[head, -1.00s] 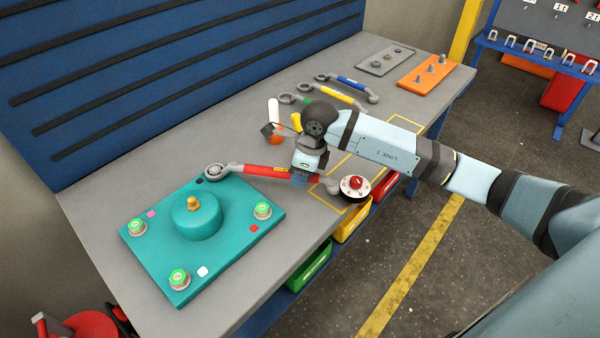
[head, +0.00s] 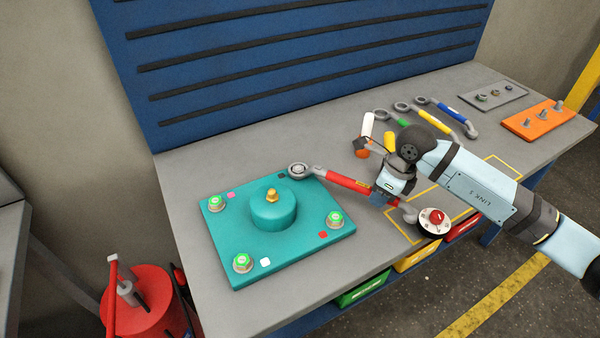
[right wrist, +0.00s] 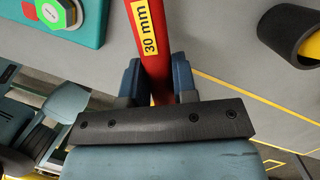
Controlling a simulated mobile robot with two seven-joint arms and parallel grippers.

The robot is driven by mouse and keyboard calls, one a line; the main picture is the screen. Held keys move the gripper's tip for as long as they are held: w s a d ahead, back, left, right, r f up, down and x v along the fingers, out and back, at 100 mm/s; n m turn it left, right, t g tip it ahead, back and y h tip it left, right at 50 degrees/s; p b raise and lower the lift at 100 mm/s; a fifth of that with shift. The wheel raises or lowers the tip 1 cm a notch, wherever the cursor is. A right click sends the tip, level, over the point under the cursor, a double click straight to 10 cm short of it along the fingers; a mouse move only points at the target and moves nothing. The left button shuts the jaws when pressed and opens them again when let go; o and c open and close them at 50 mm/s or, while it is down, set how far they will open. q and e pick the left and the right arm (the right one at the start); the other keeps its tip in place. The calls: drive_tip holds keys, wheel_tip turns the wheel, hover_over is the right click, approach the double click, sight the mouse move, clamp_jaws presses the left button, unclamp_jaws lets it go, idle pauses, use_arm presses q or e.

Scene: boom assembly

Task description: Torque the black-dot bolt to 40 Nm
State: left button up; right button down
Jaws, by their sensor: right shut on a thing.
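The teal plate (head: 290,248) lies on the bench, with a round hub (head: 273,212) in its middle. A dark mark (head: 283,175) lies at its far corner. The ring end (head: 299,170) of the red torque wrench (head: 347,182) is over that corner beside the mark. The bolt there is hidden by the ring, so I cannot tell how it is seated. My right gripper (head: 382,197) is shut on the wrench's red handle; the right wrist view shows the handle (right wrist: 146,35) between both fingers, labelled "30 mm". My left gripper is out of view.
Green-capped bolts (head: 242,263) sit at the plate's other corners, with pink, red and white marks. A round dial with a red knob (head: 434,221) stands just right of the wrench's end. Other wrenches (head: 440,118) and an orange block (head: 548,119) lie farther back.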

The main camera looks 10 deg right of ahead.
drive_tip(key=shift+s+a+r+m+p, duration=0.1)
drive_tip(key=shift+s+a+m+p, duration=0.25)
drive_tip(key=shift+s+a+m, duration=0.6)
drive_tip(key=shift+s+a, duration=0.1)
drive_tip(key=shift+s, duration=0.05)
drive_tip(key=shift+s+a+m+t+h, duration=0.3)
drive_tip(key=shift+s+a+m, duration=0.35)
drive_tip(key=shift+s+a, duration=0.4)
drive_tip(key=shift+w+a, duration=0.1)
drive_tip(key=shift+a, duration=0.05)
drive_tip(key=shift+s+a+m+p, duration=0.3)
drive_tip(key=shift+a+p, duration=0.05)
drive_tip(key=shift+a, duration=0.15)
drive_tip(key=shift+s+a+m, duration=0.45)
drive_tip(key=shift+a+m, duration=0.05)
drive_tip(key=shift+a, duration=0.25)
drive_tip(key=shift+a, duration=0.1)
drive_tip(key=shift+s+a+m+t+h+p, duration=0.15)
drive_tip(key=shift+s+a+m, duration=0.25)
drive_tip(key=shift+a, duration=0.25)
drive_tip(key=shift+s+a+m+t+h+p, duration=0.15)
drive_tip(key=shift+s+a+m, duration=0.2)
drive_tip(key=shift+a, duration=0.3)
drive_tip(key=shift+w, duration=0.1)
